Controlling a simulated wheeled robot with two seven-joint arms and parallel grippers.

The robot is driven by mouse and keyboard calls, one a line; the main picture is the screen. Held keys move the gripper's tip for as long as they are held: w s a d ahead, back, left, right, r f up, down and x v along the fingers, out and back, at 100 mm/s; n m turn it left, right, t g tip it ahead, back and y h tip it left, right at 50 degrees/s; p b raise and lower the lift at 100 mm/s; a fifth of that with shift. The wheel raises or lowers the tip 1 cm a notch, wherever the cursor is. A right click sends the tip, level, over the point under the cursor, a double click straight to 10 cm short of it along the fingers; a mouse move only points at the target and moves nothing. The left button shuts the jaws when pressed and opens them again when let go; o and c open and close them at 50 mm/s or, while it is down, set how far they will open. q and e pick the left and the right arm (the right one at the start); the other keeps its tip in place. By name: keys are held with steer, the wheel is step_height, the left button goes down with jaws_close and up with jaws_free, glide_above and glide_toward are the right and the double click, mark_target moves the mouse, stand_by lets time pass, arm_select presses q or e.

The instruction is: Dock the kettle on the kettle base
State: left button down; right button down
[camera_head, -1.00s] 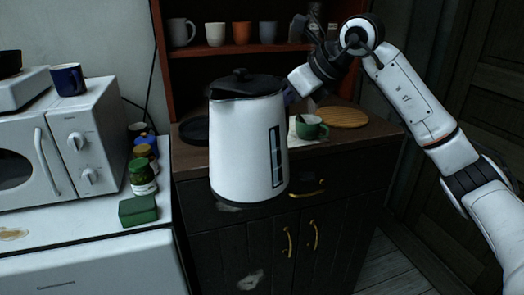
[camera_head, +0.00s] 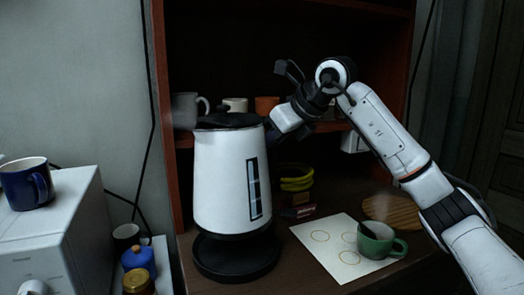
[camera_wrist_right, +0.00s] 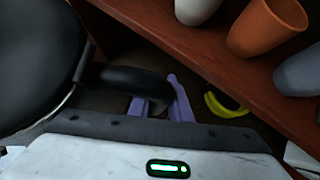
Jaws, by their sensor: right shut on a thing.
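The white kettle (camera_head: 220,185), with a black lid and a dark level window, is upright over the round black kettle base (camera_head: 236,272) on the wooden counter. Its dark bottom overlaps the base in the picture; I cannot tell whether it touches or hovers just above. My right gripper (camera_wrist_right: 160,104) has its purple fingers closed on the black kettle handle (camera_wrist_right: 125,80), seen in the right wrist view. In the head view the kettle partly hides this gripper. My left gripper is in neither view.
A green cup (camera_head: 377,242) and a white sheet (camera_head: 335,262) with ring marks lie right of the base. A round wooden board (camera_head: 396,212) is behind. Cups stand on the shelf (camera_wrist_right: 205,60). A yellow curved thing (camera_head: 296,180) is behind the kettle. A blue mug (camera_head: 27,184) stands at left.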

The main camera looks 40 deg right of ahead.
arm_select(q)
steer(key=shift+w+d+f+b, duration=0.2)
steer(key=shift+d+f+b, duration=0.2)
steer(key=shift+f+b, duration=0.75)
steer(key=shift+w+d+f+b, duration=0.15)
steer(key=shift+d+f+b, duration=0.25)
steer(key=shift+b, duration=1.35)
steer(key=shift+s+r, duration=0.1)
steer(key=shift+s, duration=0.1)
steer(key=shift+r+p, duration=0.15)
steer(key=shift+p, duration=0.3)
